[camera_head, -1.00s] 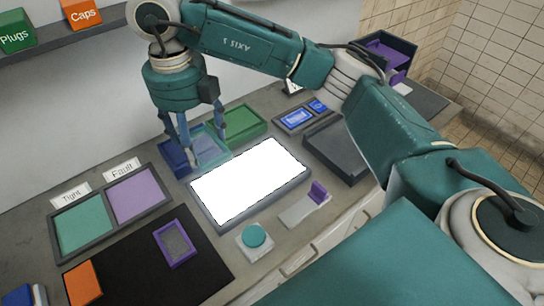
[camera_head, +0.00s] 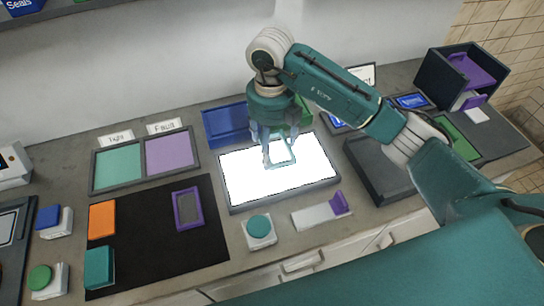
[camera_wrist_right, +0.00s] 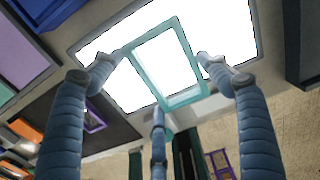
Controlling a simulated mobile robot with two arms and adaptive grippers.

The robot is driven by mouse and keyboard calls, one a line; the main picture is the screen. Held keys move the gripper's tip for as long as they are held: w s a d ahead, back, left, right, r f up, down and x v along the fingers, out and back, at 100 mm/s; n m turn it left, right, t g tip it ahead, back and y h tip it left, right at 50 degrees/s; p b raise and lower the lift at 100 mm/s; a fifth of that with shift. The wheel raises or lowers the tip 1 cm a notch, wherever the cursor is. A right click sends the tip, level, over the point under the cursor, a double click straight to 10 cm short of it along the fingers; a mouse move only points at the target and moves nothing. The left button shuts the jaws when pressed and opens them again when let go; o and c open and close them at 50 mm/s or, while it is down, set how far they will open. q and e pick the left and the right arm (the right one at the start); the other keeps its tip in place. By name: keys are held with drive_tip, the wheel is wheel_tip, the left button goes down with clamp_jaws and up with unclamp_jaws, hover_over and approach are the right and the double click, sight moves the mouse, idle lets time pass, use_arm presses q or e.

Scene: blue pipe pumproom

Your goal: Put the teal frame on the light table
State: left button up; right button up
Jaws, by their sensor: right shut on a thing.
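The light table (camera_head: 248,186) is a bright white glowing panel in a dark grey rim, at the middle of the bench in the head view. My right gripper (camera_head: 278,150) points down over its upper middle part and is shut on the teal frame (camera_head: 283,163). In the right wrist view the teal frame (camera_wrist_right: 166,97) is an open rectangle between the fingers, with the bright panel (camera_wrist_right: 231,30) behind it. It looks tilted against the panel; whether it touches the panel I cannot tell. My left gripper is not in view.
A blue tray (camera_head: 226,125) stands behind the light table. A dark grey tray (camera_head: 378,170) is at its right. A teal button (camera_head: 259,227) and a white stand with a purple part (camera_head: 322,211) are in front. A black mat (camera_head: 155,245) with a purple frame (camera_head: 187,209) lies left.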

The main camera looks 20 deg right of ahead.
drive_tip(key=shift+f, duration=0.9)
wheel_tip(320, 180, down, 4)
drive_tip(key=shift+f+p, duration=0.1)
drive_tip(key=shift+p, duration=0.6)
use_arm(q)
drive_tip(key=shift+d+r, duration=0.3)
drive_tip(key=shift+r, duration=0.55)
use_arm(e)
drive_tip(key=shift+f, duration=0.15)
drive_tip(key=shift+f, duration=0.2)
drive_tip(key=o, duration=1.2)
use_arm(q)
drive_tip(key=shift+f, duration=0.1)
use_arm(e)
drive_tip(key=shift+r, duration=0.1)
